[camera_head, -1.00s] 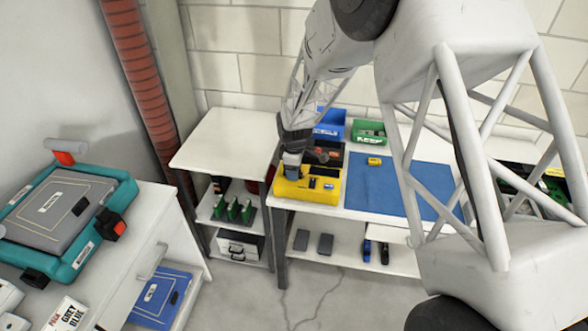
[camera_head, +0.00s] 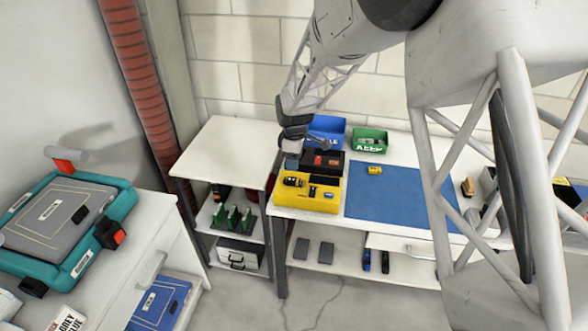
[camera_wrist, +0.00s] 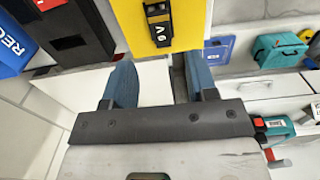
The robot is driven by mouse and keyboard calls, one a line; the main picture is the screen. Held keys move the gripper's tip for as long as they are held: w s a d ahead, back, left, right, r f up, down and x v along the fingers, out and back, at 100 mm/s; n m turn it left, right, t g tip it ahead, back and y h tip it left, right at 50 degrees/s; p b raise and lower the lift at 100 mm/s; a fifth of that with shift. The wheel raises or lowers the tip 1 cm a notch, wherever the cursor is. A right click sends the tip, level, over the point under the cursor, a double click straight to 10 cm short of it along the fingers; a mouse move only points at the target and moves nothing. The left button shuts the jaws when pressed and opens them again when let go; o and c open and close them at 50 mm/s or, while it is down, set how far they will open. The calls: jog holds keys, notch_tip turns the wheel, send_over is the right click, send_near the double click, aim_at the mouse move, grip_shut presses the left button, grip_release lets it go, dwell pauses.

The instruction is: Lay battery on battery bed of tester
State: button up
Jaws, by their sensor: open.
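The yellow tester (camera_head: 328,208) sits at the left end of the workbench. A dark cylinder with a light end, apparently a battery (camera_head: 294,181), lies on its left part. Smaller black parts and a blue piece are farther right on it. My gripper (camera_head: 292,160) is just above and behind the tester's left end. In the wrist view, my gripper (camera_wrist: 158,78) is open with nothing between its blue fingers. The yellow tester (camera_wrist: 190,12) is beyond the fingertips, with a black part marked 9V (camera_wrist: 158,22). The dark cylinder cannot be made out in the wrist view.
A black tray (camera_head: 341,163) with red items stands behind the tester, with blue (camera_head: 327,126) and green (camera_head: 369,140) bins farther back. A blue mat (camera_head: 385,205) to the right holds a small yellow object (camera_head: 374,170). A white shelf unit (camera_head: 224,145) stands at the left.

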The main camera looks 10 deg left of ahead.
jog(key=shift+r, duration=1.95)
jog(key=shift+d+r, duration=0.1)
jog(key=s+d+r+m+t, duration=0.1)
jog(key=s+d+r+m, duration=0.3)
jog(key=s+d+r, duration=0.5)
jog(key=s+d+r+m, duration=0.45)
jog(key=d+r, duration=0.25)
jog(key=d, duration=0.4)
jog(key=s+d+r+m, duration=0.1)
jog(key=s+d+m, duration=0.4)
jog(key=s, duration=0.8)
jog(key=s+d+r+m+t, duration=0.1)
jog(key=s+d+m, duration=0.3)
jog(key=s+d, duration=0.5)
jog(key=s+r, duration=0.1)
jog(key=s, duration=0.3)
jog(key=shift+d+m+t, duration=0.15)
jog(key=shift+m+t, duration=0.15)
jog(key=shift+m, duration=0.05)
